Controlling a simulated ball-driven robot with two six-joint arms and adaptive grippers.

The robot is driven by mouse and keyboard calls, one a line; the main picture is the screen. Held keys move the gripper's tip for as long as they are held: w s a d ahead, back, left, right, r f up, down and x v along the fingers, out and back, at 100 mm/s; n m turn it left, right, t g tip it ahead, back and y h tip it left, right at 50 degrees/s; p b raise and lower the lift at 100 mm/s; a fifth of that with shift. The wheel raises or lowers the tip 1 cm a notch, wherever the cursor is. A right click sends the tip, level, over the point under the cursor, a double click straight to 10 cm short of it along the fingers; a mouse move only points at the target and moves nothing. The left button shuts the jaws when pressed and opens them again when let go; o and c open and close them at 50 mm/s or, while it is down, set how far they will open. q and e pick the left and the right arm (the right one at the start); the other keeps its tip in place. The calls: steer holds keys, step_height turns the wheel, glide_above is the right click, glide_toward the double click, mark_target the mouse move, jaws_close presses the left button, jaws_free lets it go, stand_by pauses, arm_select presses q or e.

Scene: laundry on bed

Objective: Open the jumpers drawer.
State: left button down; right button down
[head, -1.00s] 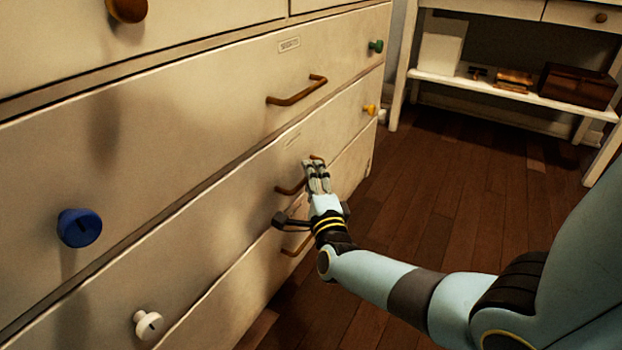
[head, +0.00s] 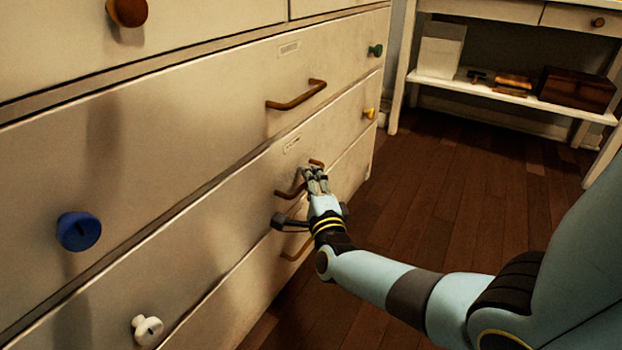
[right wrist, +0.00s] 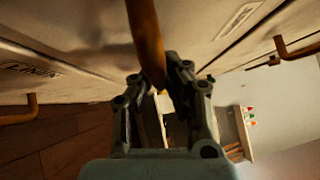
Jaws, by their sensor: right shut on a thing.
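A white chest of drawers fills the left of the head view. My right gripper (head: 315,175) is at the brown bar handle (head: 288,193) of the middle wide drawer (head: 225,230) and is shut on it. In the right wrist view the handle (right wrist: 146,40) runs between the two fingers (right wrist: 160,78). The drawer's front looks flush with the chest. Its small label (head: 292,145) is too small to read in the head view. My left gripper is not in view.
The wide drawer above has a bar handle (head: 297,95), a blue knob (head: 79,231) and a green knob (head: 375,51). Below is another bar handle (head: 297,248); its drawer's label (right wrist: 32,69) reads LINEN. A white table (head: 480,90) stands behind; wooden floor right is clear.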

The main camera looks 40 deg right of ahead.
steer(key=shift+f, duration=0.15)
